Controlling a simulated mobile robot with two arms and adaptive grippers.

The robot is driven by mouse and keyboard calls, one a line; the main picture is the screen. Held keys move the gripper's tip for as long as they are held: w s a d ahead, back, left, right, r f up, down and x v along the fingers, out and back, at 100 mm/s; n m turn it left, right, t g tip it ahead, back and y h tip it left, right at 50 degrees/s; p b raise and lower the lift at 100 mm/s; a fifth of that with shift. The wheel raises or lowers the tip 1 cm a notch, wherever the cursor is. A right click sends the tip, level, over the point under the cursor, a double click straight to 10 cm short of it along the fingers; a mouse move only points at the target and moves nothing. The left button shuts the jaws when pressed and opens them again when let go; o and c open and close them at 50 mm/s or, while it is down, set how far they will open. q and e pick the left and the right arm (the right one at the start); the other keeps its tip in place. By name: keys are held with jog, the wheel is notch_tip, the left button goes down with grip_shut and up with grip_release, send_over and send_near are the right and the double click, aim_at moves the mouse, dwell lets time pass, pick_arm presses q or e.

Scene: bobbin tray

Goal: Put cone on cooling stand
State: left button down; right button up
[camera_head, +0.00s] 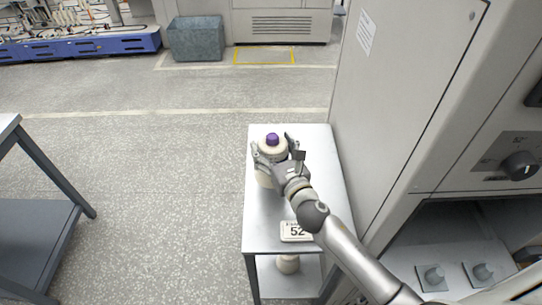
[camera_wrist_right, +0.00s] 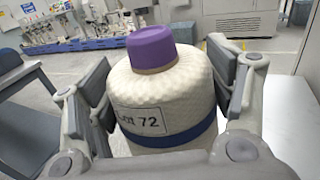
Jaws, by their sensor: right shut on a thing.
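The cone (camera_head: 265,179) is a cream yarn cone with a purple tip, over the far left part of a small metal stand (camera_head: 262,225). In the right wrist view the cone (camera_wrist_right: 165,95) is upright, with a blue band and a label reading "Lot 72". My right gripper (camera_head: 275,152) is shut on the cone, with a finger pad on each side. I cannot tell whether the cone's base touches the stand top; the base is hidden in the wrist view. My left gripper is not in view.
A sign reading "52" (camera_head: 296,231) is at the stand's near edge. Another cream object (camera_head: 288,264) is on the lower shelf. A tall grey cabinet (camera_head: 395,90) stands close on the right. A dark-framed table (camera_head: 35,215) is at the left, with open floor between.

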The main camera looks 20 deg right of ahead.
jog(key=shift+w+a+f, duration=0.1)
jog(key=shift+w+f, duration=0.1)
jog(key=shift+f, duration=0.05)
jog(key=shift+f+b, duration=0.45)
jog(key=shift+f, duration=1.05)
jog(key=shift+f, duration=0.15)
jog(key=o, duration=1.6)
jog(key=shift+o, duration=0.2)
